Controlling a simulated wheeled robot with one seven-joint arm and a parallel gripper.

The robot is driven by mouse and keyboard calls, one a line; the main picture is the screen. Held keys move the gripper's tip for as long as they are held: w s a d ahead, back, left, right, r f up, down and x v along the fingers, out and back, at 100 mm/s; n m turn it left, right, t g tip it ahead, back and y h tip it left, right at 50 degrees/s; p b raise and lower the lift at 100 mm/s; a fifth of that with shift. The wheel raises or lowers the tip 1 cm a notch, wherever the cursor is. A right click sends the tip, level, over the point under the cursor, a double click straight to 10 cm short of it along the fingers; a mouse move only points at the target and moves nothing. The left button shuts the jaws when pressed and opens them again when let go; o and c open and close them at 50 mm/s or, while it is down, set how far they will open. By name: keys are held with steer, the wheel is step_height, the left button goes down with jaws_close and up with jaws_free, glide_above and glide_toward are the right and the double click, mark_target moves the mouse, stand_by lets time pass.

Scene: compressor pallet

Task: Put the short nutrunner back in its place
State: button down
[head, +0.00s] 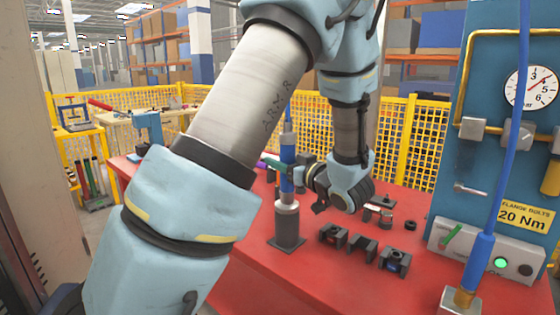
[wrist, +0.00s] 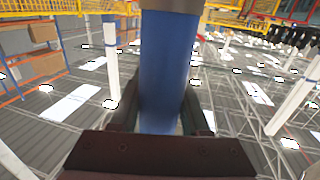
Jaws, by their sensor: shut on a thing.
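The short nutrunner (head: 287,182), a slim upright tool with a blue body and a grey upper part, is at the left of the red bench. My gripper (head: 287,178) is shut around its blue body from the right. The blue body (wrist: 166,75) also fills the middle of the wrist view between my two fingers (wrist: 160,118). Directly below the tool, a grey cylindrical holder (head: 287,222) stands on a dark square base. The tool's lower end meets the holder's top in the picture; I cannot tell how deep it sits.
Several dark blocks (head: 361,245) and small fittings (head: 378,212) lie on the red bench (head: 325,285) right of the holder. Another blue tool (head: 480,262) stands at right under a hose, before the blue gauge panel (head: 500,150). A yellow mesh fence (head: 410,135) runs behind.

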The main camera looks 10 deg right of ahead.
steer(key=shift+c, duration=1.5)
jaws_free()
steer(key=shift+f, duration=0.1)
steer(key=b+v, duration=0.2)
steer(key=v, duration=0.9)
